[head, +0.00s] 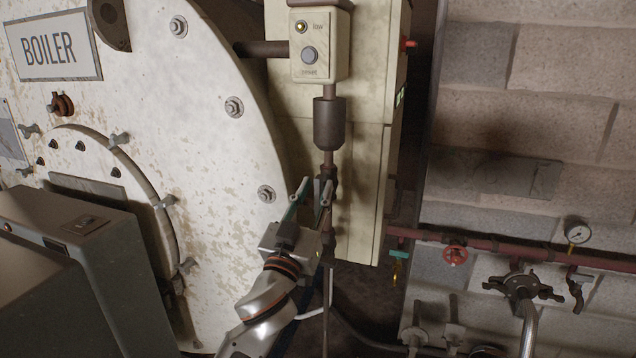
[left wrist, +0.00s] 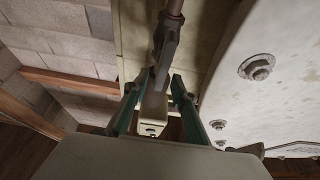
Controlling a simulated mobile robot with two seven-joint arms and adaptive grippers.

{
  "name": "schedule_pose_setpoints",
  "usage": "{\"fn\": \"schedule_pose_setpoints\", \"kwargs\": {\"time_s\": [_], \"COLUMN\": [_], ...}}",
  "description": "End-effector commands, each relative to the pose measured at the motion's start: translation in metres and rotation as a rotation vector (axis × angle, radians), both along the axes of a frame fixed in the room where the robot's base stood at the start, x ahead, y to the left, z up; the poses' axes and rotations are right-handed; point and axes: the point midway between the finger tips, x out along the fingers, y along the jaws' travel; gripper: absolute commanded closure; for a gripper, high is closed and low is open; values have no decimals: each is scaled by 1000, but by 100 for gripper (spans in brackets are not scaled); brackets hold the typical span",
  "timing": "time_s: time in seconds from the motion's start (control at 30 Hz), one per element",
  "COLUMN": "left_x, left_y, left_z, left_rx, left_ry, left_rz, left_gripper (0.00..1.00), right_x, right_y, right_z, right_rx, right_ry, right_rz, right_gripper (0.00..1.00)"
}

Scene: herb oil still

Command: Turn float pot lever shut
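The float pot (head: 329,122) is a dark cylinder on a vertical pipe under the cream control box (head: 318,60). Its drain valve with the lever (head: 329,176) is just below, dark and partly hidden by my fingers. My left gripper (head: 314,190) reaches up to it from below, with fingers apart. In the left wrist view, the gripper (left wrist: 157,82) has a teal finger on either side of the grey valve and lever (left wrist: 164,50), with gaps beside it. I cannot tell whether a finger touches the lever. My right gripper is not in view.
The white boiler (head: 215,170) with its bolts stands close on the left. A cream cabinet (head: 357,190) is behind the pipe. A dark box (head: 90,225) is at lower left. A red pipe (head: 490,244) with valves and a gauge (head: 577,232) runs along the block wall at right.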

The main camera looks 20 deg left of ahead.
Motion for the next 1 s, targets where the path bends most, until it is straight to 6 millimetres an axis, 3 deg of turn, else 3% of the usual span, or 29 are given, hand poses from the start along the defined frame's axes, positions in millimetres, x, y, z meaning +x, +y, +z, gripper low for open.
{"fn": "schedule_pose_setpoints", "kwargs": {"time_s": [0.2,0.5,0.6,0.63,1.0], "left_x": [19,21,21,21,21], "left_y": [-1,-1,-1,-1,-1], "left_z": [8,8,8,8,9], "left_rx": [0,-1,-1,-1,23], "left_ry": [0,2,2,2,1], "left_rz": [0,0,0,0,0], "left_gripper": [74,74,97,100,100], "right_x": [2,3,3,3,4], "right_y": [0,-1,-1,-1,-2], "right_z": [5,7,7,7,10], "right_rx": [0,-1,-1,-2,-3], "right_ry": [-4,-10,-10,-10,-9], "right_rz": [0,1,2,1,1], "right_gripper": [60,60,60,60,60]}}
